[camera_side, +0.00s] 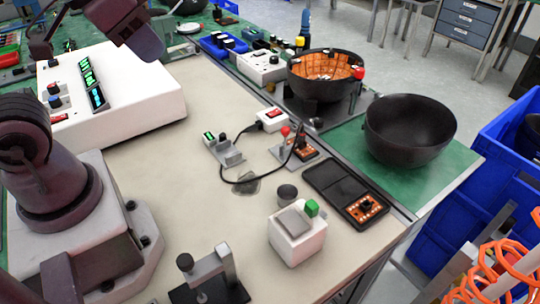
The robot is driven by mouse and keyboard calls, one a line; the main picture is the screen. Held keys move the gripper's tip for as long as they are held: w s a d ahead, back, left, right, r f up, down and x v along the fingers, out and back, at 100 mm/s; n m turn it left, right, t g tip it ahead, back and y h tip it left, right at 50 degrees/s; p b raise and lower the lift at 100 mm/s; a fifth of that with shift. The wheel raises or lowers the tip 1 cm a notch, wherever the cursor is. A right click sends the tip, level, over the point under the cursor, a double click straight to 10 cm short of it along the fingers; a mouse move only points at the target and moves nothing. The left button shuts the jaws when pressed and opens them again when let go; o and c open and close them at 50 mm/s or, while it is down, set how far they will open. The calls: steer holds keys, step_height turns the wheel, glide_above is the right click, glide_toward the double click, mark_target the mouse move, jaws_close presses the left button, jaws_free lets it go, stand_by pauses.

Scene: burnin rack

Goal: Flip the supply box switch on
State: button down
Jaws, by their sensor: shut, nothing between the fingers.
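A small white box with a red rocker switch (274,113) stands near the middle of the bench, with a black cable running from it. A larger white supply unit (140,97) with lit green displays, knobs and a red switch (58,119) stands at the left. The frame does not show clearly which of these is the supply box, and both switch positions are too small to read. Dark links of my arm show at the left and top left. My gripper's fingers cannot be made out.
A red-knobbed lever fixture (296,150), a black tray-like device (345,188), and a white box with a grey top and green button (297,238) stand on the beige bench. Black bowls (408,130) stand at the back right. Beige surface left of centre (150,180) is clear.

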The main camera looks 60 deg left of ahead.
steer(key=g, duration=0.4)
glide_above(278, 110)
steer(key=s, duration=0.2)
step_height(278, 110, down, 17)
steer(key=shift+r, duration=0.1)
steer(key=f, duration=0.4)
steer(key=w+f, duration=0.1)
steer(key=f, duration=0.8)
steer(key=shift+w, duration=0.35)
steer(key=shift+f, duration=0.5)
